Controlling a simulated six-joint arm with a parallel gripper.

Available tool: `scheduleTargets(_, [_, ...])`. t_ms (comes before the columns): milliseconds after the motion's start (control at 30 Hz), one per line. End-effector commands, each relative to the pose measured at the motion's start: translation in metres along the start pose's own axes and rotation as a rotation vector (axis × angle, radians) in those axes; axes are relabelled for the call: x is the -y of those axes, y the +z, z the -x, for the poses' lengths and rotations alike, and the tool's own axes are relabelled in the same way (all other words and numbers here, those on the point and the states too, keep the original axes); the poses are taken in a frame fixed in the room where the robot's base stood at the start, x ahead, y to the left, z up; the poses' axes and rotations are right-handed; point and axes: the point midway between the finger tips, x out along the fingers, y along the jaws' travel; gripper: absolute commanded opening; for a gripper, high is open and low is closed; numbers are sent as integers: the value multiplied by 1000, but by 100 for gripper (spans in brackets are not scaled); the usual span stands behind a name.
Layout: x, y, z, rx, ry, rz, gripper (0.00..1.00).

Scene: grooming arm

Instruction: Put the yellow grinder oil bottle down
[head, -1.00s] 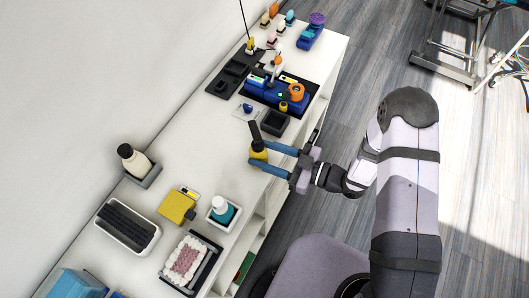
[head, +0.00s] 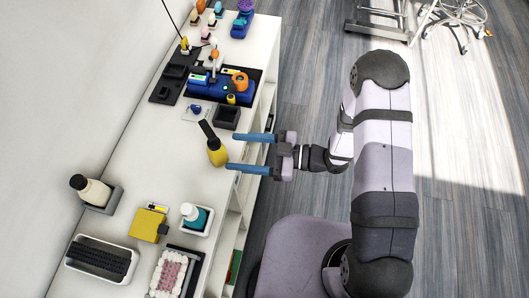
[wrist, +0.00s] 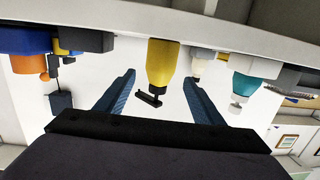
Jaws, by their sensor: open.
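The yellow grinder oil bottle (head: 217,154) with its black top stands on the white counter (head: 185,165), near the counter's front edge. My gripper (head: 234,152) is open and empty. Its blue fingers point at the bottle from the right, and their tips stop just short of it in the head view. In the wrist view, which is upside down, the bottle (wrist: 162,62) shows between and beyond the two fingertips (wrist: 159,78), apart from both.
A black square tray (head: 226,117) sits behind the bottle. A blue clipper unit (head: 222,87) is beyond it. Nearer are a teal-and-white bottle (head: 193,214) in a white holder and a yellow box (head: 148,226). The counter left of the bottle is clear.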

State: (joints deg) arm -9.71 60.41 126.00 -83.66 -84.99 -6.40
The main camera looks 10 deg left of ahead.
Motion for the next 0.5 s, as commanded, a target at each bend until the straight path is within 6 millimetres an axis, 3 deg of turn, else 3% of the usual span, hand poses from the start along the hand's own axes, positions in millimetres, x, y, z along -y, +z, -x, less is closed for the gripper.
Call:
scheduleTargets(200, [-1, 1, 36, 1, 5, 1, 62])
scheduleTargets(500, [0, 0, 64, 1, 1, 1, 62])
